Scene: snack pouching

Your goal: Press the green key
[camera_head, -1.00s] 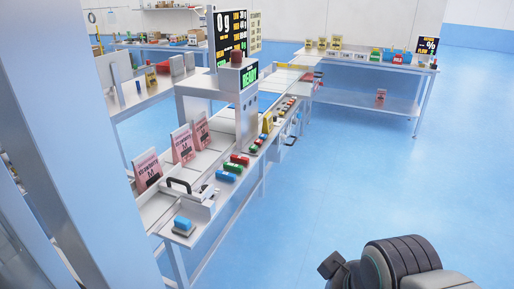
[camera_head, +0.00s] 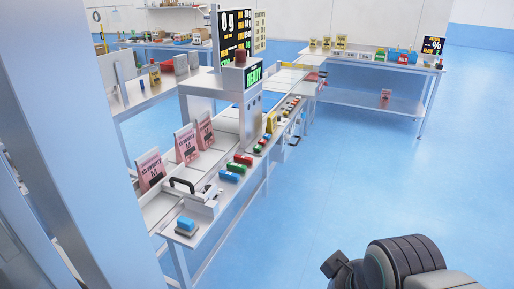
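A green key (camera_head: 236,168) sits on the front rail of the long bench, between a red key (camera_head: 243,159) and a blue key (camera_head: 229,176). Another small green key (camera_head: 257,148) shows farther along the same rail. None is touched by my arm. Part of my arm shows at the lower right, well apart from the bench over the floor. My gripper's fingertips do not show.
A machine column with a green-lit screen (camera_head: 253,74) stands over the bench. Pink pouches (camera_head: 187,143) stand on the bench. A separate blue block (camera_head: 186,223) is at the near end. A far table (camera_head: 372,98) stands at the back right. Blue floor (camera_head: 330,190) right of the bench is clear.

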